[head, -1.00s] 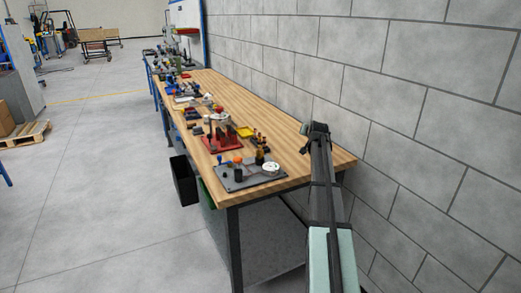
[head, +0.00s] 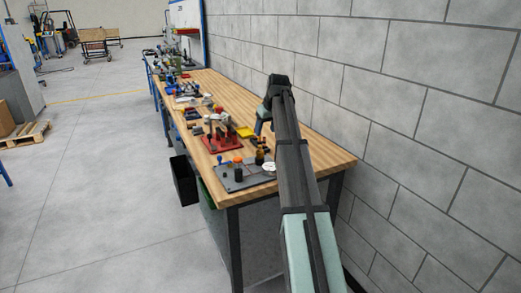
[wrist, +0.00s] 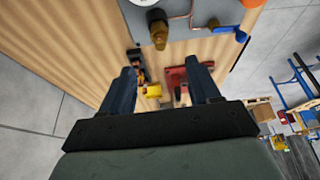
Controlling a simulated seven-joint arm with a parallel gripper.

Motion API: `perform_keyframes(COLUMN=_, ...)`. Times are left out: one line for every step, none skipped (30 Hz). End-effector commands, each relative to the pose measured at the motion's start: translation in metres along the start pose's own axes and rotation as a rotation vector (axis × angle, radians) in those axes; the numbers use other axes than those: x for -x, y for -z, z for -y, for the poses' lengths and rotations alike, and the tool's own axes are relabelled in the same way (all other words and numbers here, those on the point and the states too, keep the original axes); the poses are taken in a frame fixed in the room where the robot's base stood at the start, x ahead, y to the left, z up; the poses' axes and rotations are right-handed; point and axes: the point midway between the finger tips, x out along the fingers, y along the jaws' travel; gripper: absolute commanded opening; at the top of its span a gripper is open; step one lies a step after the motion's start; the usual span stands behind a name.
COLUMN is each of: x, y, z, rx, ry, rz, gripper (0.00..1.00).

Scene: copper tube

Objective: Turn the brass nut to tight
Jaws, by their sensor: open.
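A grey plate (head: 236,181) lies on the near end of the wooden bench and also shows at the top of the wrist view (wrist: 215,25). On it, in the wrist view, stands a brass fitting (wrist: 159,36); I cannot tell which part of it is the nut. A thin copper-coloured tube (wrist: 191,14) runs beside it, with a blue handle (wrist: 241,36) to the right. My gripper (wrist: 163,72) is open and empty, its two dark fingers apart. In the head view my gripper (head: 262,123) is above the bench, beyond the plate, and the arm partly hides the plate's gauge.
A red fixture (head: 222,142) and a yellow tray (head: 245,132) stand behind the plate. More tools sit farther along the bench (head: 310,153). A block wall (head: 400,100) borders the bench on the right. A black bin (head: 184,181) hangs on its left side.

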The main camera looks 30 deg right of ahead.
Motion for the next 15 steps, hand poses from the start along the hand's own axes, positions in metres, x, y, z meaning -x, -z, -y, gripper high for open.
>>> perform_keyframes(x=-0.008, y=0.000, z=0.000, rx=-0.001, ry=0.000, rz=0.001, gripper=0.61)
perform_keyframes(x=-0.012, y=0.000, z=0.000, rx=-0.001, ry=0.000, rz=0.000, gripper=0.61)
perform_keyframes(x=-0.019, y=0.000, z=0.000, rx=-0.001, ry=0.000, rz=0.000, gripper=0.61)
perform_keyframes(x=-0.024, y=0.000, z=0.000, rx=-0.001, ry=0.000, rz=0.001, gripper=0.61)
perform_keyframes(x=-0.030, y=0.000, z=0.000, rx=-0.001, ry=0.000, rz=0.001, gripper=0.61)
perform_keyframes(x=-0.037, y=0.000, z=-0.001, rx=-0.002, ry=0.000, rz=0.000, gripper=0.61)
perform_keyframes(x=-0.042, y=0.000, z=-0.001, rx=-0.002, ry=-0.001, rz=0.000, gripper=0.61)
perform_keyframes(x=-0.047, y=0.000, z=-0.001, rx=-0.002, ry=0.000, rz=0.000, gripper=0.61)
perform_keyframes(x=-0.055, y=0.000, z=-0.001, rx=-0.002, ry=0.000, rz=0.001, gripper=0.61)
perform_keyframes(x=-0.060, y=0.000, z=-0.001, rx=-0.002, ry=0.000, rz=0.000, gripper=0.61)
perform_keyframes(x=-0.065, y=0.000, z=-0.001, rx=-0.002, ry=-0.001, rz=-0.001, gripper=0.61)
perform_keyframes(x=-0.072, y=0.000, z=-0.001, rx=-0.002, ry=-0.001, rz=0.000, gripper=0.61)
perform_keyframes(x=-0.077, y=0.000, z=-0.001, rx=-0.002, ry=0.000, rz=0.000, gripper=0.61)
perform_keyframes(x=-0.082, y=0.000, z=-0.001, rx=-0.002, ry=0.000, rz=0.000, gripper=0.61)
perform_keyframes(x=-0.088, y=0.001, z=-0.001, rx=-0.002, ry=-0.001, rz=-0.001, gripper=0.61)
